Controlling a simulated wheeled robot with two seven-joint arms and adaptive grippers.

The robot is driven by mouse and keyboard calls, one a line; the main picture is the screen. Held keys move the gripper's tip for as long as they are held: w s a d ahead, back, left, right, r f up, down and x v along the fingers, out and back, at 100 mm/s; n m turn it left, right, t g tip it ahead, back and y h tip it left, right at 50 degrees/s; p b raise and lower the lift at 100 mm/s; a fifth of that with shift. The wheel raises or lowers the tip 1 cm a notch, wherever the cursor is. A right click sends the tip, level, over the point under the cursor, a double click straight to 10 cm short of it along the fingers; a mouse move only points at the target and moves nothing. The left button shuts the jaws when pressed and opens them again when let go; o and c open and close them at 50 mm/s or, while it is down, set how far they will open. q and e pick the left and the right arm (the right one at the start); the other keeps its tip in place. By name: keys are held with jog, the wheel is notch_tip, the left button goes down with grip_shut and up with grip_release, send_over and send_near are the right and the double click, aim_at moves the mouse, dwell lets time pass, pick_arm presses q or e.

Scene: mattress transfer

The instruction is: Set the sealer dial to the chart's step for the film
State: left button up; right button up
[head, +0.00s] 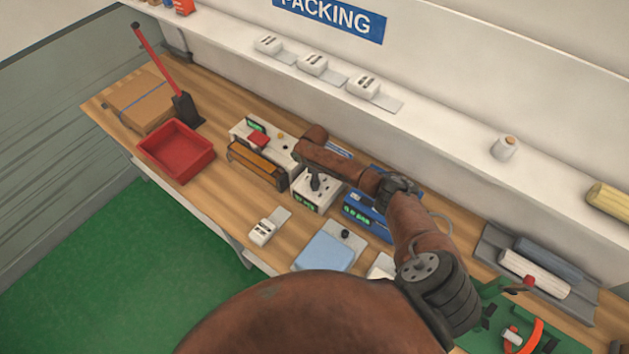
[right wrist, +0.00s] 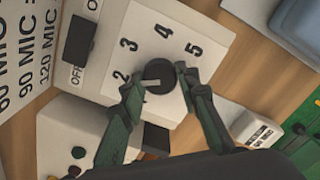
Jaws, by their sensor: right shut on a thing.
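The sealer's white dial panel (right wrist: 175,38) fills the middle of the right wrist view, with the numbers 2, 3, 4 and 5 around a dark round dial (right wrist: 160,79). My right gripper (right wrist: 160,80) is shut on the dial, a finger on each side. A pale mark on the dial points left, towards about the 2; the exact setting is unclear. The chart (right wrist: 22,50) is cut off at left; 60, 90 and 120 MIC lines show, but their steps do not. In the head view, my right gripper (head: 315,183) is over a white box (head: 312,201). My left gripper is not in view.
A black switch (right wrist: 79,40) marked OFF sits beside the dial. In the head view, a blue device (head: 365,217) stands right of the white box, a red tray (head: 176,151) left. Rolls (head: 535,268) lie far right. A white labelled block (head: 264,231) sits in front.

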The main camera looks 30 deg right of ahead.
jog(key=shift+s, duration=0.1)
jog(key=o, duration=1.2)
jog(key=shift+c, duration=0.2)
jog(key=shift+r, duration=0.1)
notch_tip(320, 180, up, 12)
